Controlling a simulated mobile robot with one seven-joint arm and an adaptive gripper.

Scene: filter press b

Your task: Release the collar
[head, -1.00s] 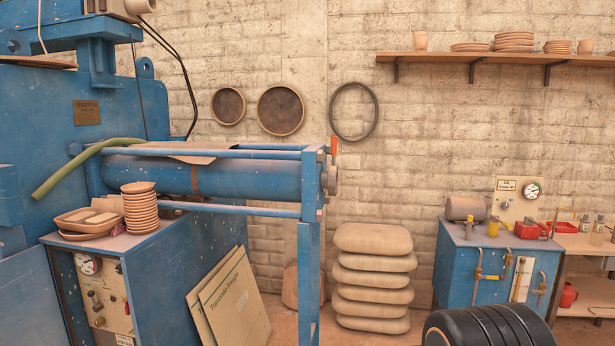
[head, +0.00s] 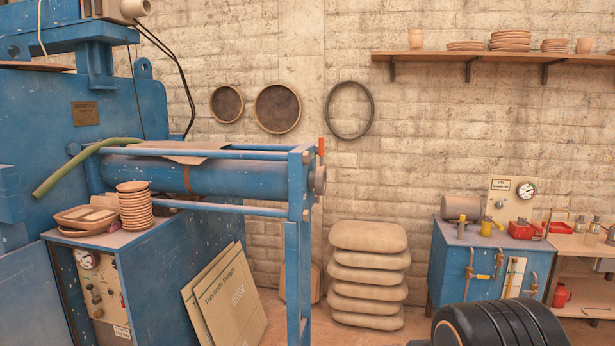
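The blue press cylinder (head: 245,178) lies level in its frame at the left. A thin reddish-brown band (head: 187,179) goes around it. A grey round fitting (head: 319,180) sits at its right end, just beyond the blue end plate (head: 297,185). A red upright handle (head: 321,147) stands above that fitting. I cannot tell which of these parts is the collar, and no part is marked as one. My gripper is not in view.
Stacked bowls (head: 135,206) stand on the blue cabinet (head: 160,262). Cardboard sheets (head: 228,300) lean below the cylinder. Stacked sacks (head: 367,277) stand by the wall. A blue pump cabinet (head: 452,272) is at the right.

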